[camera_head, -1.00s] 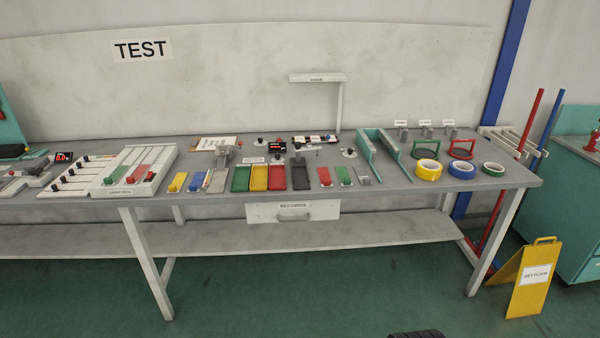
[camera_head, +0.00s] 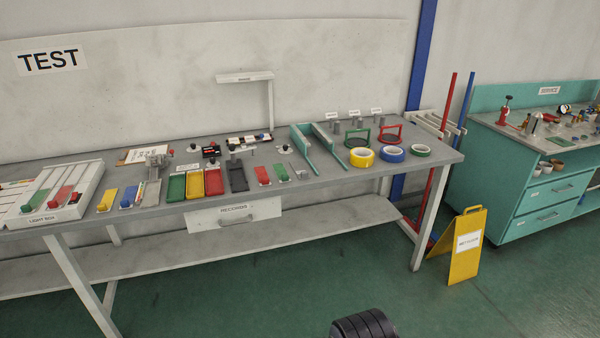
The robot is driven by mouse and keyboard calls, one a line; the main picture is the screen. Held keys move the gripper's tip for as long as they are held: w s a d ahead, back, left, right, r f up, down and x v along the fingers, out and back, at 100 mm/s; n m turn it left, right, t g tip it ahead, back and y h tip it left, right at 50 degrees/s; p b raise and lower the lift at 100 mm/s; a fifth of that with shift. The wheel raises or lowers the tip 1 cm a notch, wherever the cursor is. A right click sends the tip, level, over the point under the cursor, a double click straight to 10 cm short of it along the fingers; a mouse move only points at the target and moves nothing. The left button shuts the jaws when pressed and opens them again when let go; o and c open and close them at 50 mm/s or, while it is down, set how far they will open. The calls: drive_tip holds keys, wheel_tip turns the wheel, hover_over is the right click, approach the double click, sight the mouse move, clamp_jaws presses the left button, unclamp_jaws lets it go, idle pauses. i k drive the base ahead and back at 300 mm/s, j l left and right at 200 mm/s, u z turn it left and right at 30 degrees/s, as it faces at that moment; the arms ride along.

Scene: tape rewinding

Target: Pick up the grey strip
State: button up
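A light grey strip (camera_head: 152,193) lies on the grey workbench (camera_head: 330,186), left of centre. It is right of a blue strip (camera_head: 131,195) and a yellow strip (camera_head: 107,199), and left of the green tray (camera_head: 176,188). A second small grey piece (camera_head: 302,174) lies right of a small red strip (camera_head: 262,176) and a small green strip (camera_head: 281,173); its shape is too small to make out. My gripper is not in view.
Yellow, blue and green tape rolls (camera_head: 391,154) lie at the bench's right end. A yellow floor sign (camera_head: 467,246) stands beyond the right leg. A dark ribbed object (camera_head: 364,326) shows at the bottom edge. Green floor (camera_head: 250,290) in front looks clear. A teal cabinet (camera_head: 530,210) stands right.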

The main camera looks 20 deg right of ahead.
sight(298, 168)
drive_tip(key=i+z, duration=0.2)
drive_tip(key=i, duration=0.45)
drive_tip(key=i+z, duration=0.2)
drive_tip(key=i, duration=0.45)
drive_tip(key=i+j+z, duration=0.2)
drive_tip(key=i, duration=0.45)
